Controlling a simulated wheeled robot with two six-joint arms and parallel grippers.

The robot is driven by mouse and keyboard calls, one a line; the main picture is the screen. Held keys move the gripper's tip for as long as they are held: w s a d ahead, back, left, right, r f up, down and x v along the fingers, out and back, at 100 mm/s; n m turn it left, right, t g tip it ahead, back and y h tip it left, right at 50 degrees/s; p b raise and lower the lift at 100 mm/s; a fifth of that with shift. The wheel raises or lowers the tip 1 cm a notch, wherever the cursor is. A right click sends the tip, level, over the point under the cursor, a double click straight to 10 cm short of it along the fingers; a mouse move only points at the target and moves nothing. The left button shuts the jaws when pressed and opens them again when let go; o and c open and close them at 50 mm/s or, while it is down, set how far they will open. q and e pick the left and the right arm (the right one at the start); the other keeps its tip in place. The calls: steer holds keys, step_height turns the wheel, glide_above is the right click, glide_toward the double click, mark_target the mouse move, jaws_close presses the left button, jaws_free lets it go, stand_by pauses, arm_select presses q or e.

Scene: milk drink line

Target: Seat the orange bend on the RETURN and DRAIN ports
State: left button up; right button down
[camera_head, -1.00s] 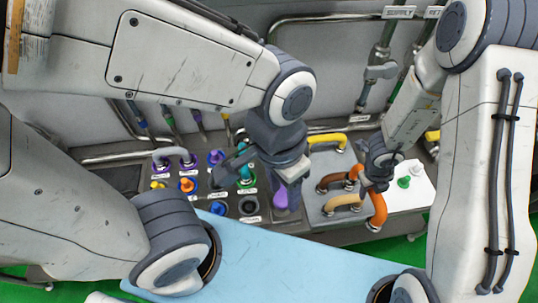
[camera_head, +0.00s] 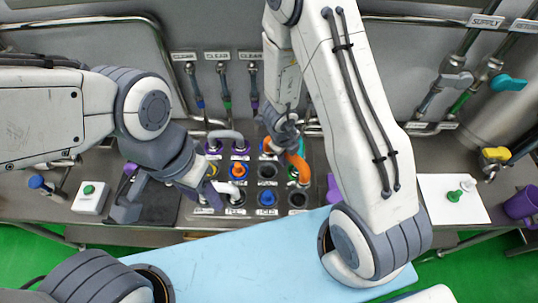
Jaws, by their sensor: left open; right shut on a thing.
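My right gripper (camera_head: 283,132) is shut on the orange bend (camera_head: 301,168), which hangs at the back right of the port panel (camera_head: 254,211). The gripper and wrist hide part of the bend, and I cannot tell whether its ends touch any port. The panel holds rows of ringed ports, such as an orange-centred one (camera_head: 238,170) and a dark one (camera_head: 268,170). Their small labels are too blurred to pick out RETURN and DRAIN. My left gripper (camera_head: 165,198) is open and empty, left of the panel, above a dark mat (camera_head: 153,212).
A grey bend (camera_head: 225,134) and a white bend (camera_head: 226,187) are on the panel. A green-button box (camera_head: 90,197) is at left. A blue surface (camera_head: 270,262) lies in front.

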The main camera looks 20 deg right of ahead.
step_height(320, 180, down, 13)
steer(key=b, duration=1.2)
steer(key=shift+w+a+r, duration=0.1)
steer(key=shift+r, duration=0.1)
steer(key=shift+c, duration=2.1)
jaws_free()
step_height(320, 180, up, 10)
steer(key=s+a+p, duration=0.1)
steer(key=p, duration=0.6)
steer(key=shift+a+r, duration=0.2)
steer(key=shift+a, duration=0.2)
